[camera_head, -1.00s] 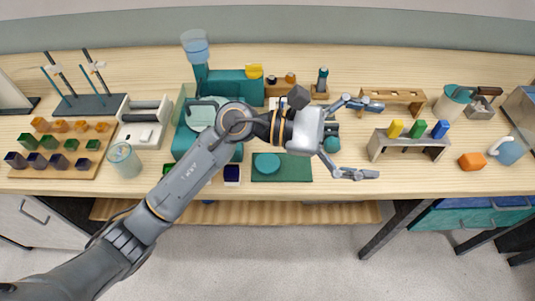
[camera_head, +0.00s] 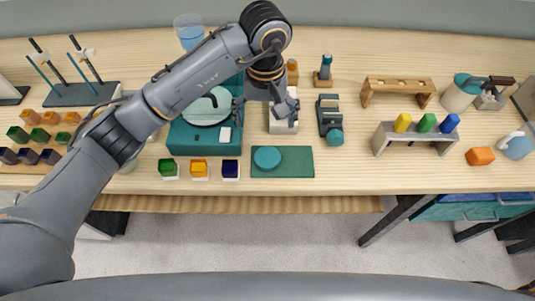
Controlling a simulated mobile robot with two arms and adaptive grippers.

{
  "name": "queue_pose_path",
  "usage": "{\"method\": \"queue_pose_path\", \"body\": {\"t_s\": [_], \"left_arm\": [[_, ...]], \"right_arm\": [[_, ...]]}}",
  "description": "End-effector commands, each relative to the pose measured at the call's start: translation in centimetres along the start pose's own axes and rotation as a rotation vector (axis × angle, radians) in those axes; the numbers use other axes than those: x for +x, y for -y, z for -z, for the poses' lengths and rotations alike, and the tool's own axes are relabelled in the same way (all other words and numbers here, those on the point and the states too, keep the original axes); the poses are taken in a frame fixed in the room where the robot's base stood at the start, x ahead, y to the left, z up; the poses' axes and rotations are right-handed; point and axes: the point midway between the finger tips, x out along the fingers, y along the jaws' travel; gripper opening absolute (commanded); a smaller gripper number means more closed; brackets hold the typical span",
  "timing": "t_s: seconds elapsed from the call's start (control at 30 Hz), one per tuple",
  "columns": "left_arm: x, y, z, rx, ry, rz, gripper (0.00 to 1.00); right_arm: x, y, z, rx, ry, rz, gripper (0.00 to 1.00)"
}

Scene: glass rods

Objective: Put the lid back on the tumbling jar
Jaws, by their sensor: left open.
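A flat teal round disc (camera_head: 267,158), which looks like the lid, lies on a dark green mat (camera_head: 299,162) near the table's front edge. A pale clear jar (camera_head: 127,167) stands at left, mostly hidden behind my left arm; I cannot tell for sure that it is the tumbling jar. My left gripper (camera_head: 264,110) is open and empty. It points down, with its fingers spread between the teal machine (camera_head: 184,139) and a small white device (camera_head: 284,125), behind the disc in the picture. My right gripper is not in view.
Small green, orange and blue blocks (camera_head: 199,170) sit left of the mat. A clear blue vessel (camera_head: 188,31) rises behind my arm. A dark clamp-like tool (camera_head: 330,121) stands right of the white device. A grey rack (camera_head: 414,138) is farther right. The table front right of the mat is clear.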

Motion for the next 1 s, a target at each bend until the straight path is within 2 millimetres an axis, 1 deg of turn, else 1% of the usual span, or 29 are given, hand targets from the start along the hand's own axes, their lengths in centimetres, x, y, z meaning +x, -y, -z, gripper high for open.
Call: {"method": "queue_pose_path", "body": {"t_s": [0.17, 0.27, 0.37, 0.5, 0.6, 0.7, 0.8, 1.0], "left_arm": [[0.1, 0.0, 0.0, -0.001, 0.002, -0.002, 0.93], [0.8, 0.0, -0.1, -0.002, 0.006, -0.003, 0.93], [2.5, -0.1, -0.2, -0.003, 0.009, -0.002, 0.93], [5.4, -0.1, -0.2, -0.003, 0.010, -0.003, 0.93], [7.0, -0.1, -0.1, -0.003, 0.007, -0.004, 0.93], [8.1, -0.1, -0.1, -0.003, 0.005, -0.004, 0.93], [8.6, -0.2, -0.1, -0.002, 0.003, -0.005, 0.93], [8.7, -0.2, -0.1, -0.002, 0.002, -0.005, 0.93]], "right_arm": [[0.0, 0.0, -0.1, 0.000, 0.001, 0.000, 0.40], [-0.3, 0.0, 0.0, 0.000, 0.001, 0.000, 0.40], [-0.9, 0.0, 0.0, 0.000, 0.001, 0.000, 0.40], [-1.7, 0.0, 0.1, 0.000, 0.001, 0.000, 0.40], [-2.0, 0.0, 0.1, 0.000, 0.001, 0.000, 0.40], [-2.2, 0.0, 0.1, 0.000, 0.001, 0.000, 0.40], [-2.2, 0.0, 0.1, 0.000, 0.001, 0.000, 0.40], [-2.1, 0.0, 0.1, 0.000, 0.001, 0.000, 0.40]]}}
